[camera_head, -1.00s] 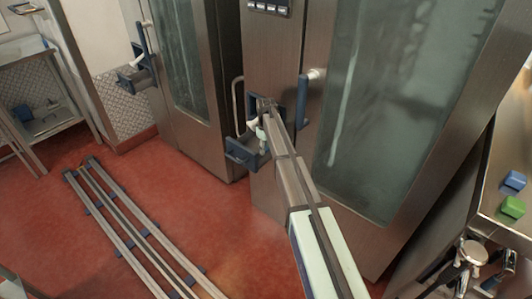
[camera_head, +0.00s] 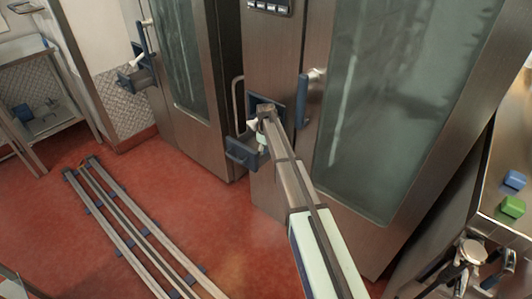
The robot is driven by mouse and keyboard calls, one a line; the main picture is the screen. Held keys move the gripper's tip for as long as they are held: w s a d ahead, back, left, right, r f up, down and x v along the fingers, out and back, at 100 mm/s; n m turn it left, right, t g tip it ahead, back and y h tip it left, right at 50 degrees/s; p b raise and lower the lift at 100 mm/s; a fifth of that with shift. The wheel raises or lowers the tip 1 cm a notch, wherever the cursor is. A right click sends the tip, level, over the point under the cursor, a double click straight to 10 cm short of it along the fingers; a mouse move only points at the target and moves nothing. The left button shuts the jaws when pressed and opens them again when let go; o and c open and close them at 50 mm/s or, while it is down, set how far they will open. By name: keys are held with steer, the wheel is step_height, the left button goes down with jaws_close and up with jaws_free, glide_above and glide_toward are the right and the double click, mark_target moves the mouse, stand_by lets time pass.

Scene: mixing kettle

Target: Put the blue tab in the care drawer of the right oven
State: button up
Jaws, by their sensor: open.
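The right oven (camera_head: 272,50) has its care drawer (camera_head: 240,153) pulled out, with a blue front, below the control panel. My gripper (camera_head: 258,130) is at this drawer, over its inner part, with its pale fingers apart. The arm hides part of the drawer and its opening, and I cannot see all of the drawer's inside. A blue tab (camera_head: 514,180) lies on the steel counter at the right, apart from my gripper.
A green tab (camera_head: 512,206) lies beside the blue one, above steel fittings (camera_head: 470,252). The left oven (camera_head: 185,60) also has an open drawer (camera_head: 135,78). A shelf unit (camera_head: 45,127) at the left holds a small blue item (camera_head: 22,112). Floor rails (camera_head: 125,225) cross the red floor.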

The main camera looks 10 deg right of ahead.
step_height(320, 180, up, 12)
steer(key=shift+b, duration=0.45)
steer(key=shift+r, duration=0.1)
steer(key=shift+c, duration=0.4)
stand_by(0.7)
